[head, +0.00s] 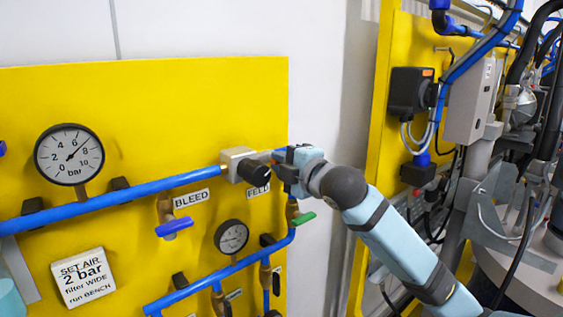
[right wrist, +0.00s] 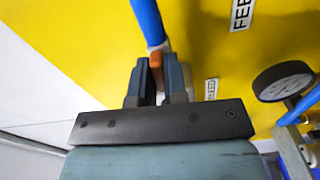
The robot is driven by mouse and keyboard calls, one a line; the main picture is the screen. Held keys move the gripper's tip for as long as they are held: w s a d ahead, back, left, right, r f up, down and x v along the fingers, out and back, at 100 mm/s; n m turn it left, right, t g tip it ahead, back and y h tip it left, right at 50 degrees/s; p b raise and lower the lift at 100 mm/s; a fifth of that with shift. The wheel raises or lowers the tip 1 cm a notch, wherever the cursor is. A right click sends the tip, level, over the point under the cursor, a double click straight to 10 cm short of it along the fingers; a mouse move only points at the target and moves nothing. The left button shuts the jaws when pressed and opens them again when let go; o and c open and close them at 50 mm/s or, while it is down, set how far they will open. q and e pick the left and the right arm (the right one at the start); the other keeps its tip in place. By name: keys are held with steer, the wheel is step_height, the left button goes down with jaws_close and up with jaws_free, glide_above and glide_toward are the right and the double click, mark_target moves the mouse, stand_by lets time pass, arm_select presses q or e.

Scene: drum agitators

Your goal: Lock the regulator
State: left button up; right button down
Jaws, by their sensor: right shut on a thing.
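The regulator (head: 238,158) is a grey block with a black knob (head: 253,172) on the upper blue pipe of the yellow board. The knob shows clear of the fingers. My right gripper (head: 278,167) is just right of the regulator, with its arm coming from the lower right. In the right wrist view, its dark fingers (right wrist: 160,82) are shut on a small orange-brown part (right wrist: 156,58), in line with a blue pipe (right wrist: 147,20). The fingers hide most of this part, and I cannot tell exactly what it is. My left gripper is not in view.
A large gauge (head: 69,154) and a small gauge (head: 232,236) are on the board. A blue-handled valve (head: 174,226) is near the BLEED label (head: 191,199). A green handle (head: 304,218) sits just below my gripper. A second yellow panel (head: 405,45) with equipment stands at right.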

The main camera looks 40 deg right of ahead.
steer(key=m, duration=0.8)
steer(key=shift+m, duration=0.4)
steer(key=m, duration=0.4)
steer(key=shift+f, duration=0.1)
steer(key=shift+m, duration=1.9)
steer(key=shift+f, duration=0.1)
steer(key=c, duration=1.2)
jaws_free()
steer(key=shift+o, duration=0.2)
